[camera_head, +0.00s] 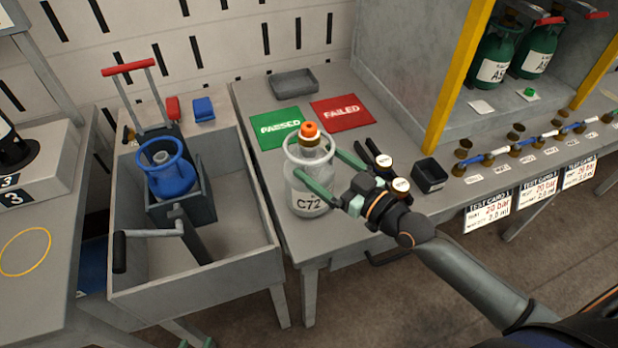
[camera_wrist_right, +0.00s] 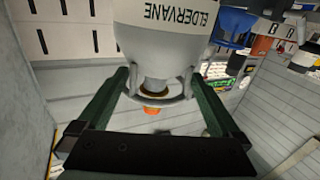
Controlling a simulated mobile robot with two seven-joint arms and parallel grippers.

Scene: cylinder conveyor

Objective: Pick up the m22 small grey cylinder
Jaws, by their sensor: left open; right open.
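A pale grey cylinder (camera_head: 309,192) marked C72, with a ring collar and an orange cap, stands upright on the grey table. No M22 mark is readable. My right gripper (camera_head: 317,164) is open, its green fingers on either side of the cylinder's upper part. In the right wrist view the cylinder (camera_wrist_right: 165,35), lettered ELDERVANE, appears upside down between the open fingers of the right gripper (camera_wrist_right: 161,74). Contact cannot be told. Only green tips of my left gripper (camera_head: 197,343) show at the bottom edge of the head view, apart from the cylinder.
A blue cylinder (camera_head: 171,176) sits in a holder in the grey trough (camera_head: 262,262) at left. Green PASSED (camera_head: 281,127) and red FAILED (camera_head: 342,112) mats lie behind. A small black box (camera_head: 430,176) is at right. Green cylinders (camera_head: 494,61) stand in a bay.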

